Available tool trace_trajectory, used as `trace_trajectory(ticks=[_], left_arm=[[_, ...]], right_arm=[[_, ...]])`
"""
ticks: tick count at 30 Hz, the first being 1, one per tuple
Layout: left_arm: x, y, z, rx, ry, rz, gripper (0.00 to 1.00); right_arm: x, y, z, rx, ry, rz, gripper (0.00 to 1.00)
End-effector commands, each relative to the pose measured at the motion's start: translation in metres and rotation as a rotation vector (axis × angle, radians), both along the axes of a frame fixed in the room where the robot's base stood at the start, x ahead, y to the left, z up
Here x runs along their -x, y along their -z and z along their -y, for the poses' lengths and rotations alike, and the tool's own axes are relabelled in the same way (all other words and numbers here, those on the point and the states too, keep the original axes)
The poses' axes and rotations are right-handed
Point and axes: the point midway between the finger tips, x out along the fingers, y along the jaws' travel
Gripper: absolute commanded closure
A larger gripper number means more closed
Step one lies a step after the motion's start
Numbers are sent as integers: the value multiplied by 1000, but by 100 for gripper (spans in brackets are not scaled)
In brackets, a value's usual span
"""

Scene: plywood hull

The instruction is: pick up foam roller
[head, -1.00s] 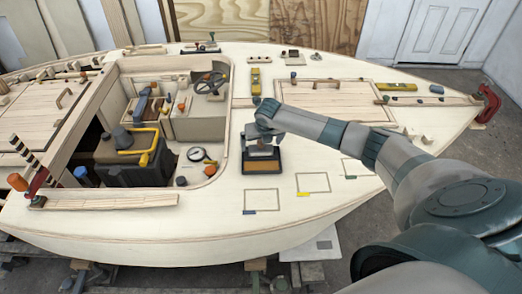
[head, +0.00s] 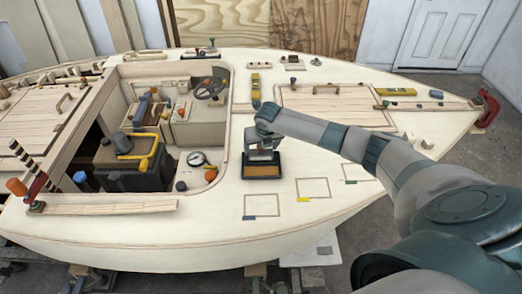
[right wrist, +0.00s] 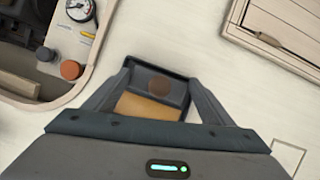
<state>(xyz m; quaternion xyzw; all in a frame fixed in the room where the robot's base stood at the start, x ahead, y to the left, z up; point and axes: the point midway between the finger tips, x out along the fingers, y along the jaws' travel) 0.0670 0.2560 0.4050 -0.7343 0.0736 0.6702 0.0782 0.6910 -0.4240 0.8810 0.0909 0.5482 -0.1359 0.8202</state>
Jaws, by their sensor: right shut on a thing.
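My right gripper (head: 262,150) is low over a dark tray (head: 244,172) with an orange-tan inside on the pale deck. In the right wrist view my gripper (right wrist: 160,82) has its fingers closed in on a grey piece with a round brown spot (right wrist: 159,88). I take this piece to be the foam roller with its handle end-on; the fingers and wrist hide most of its shape. The tray (right wrist: 148,58) shows behind and below it, with its tan floor partly bare. I cannot tell how far the roller is off the tray. My left gripper is not in view.
The open cockpit holds an engine with a yellow handle (head: 146,160), a gauge (head: 197,158) and a steering wheel (head: 210,87). Marked rectangles right of the tray are clear deck.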

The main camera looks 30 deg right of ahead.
Motion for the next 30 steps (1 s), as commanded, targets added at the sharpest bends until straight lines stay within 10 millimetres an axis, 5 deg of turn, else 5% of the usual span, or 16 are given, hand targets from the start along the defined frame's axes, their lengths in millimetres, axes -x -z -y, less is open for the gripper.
trace_trajectory(ticks=[8, 21, 30], left_arm=[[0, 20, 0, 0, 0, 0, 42], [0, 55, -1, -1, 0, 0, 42], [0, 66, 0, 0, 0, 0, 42]], right_arm=[[-2, -32, 1, 1, 0, 6, 50], [1, -81, 82, 3, 4, 2, 50], [2, -103, 113, 0, 2, 2, 50]])
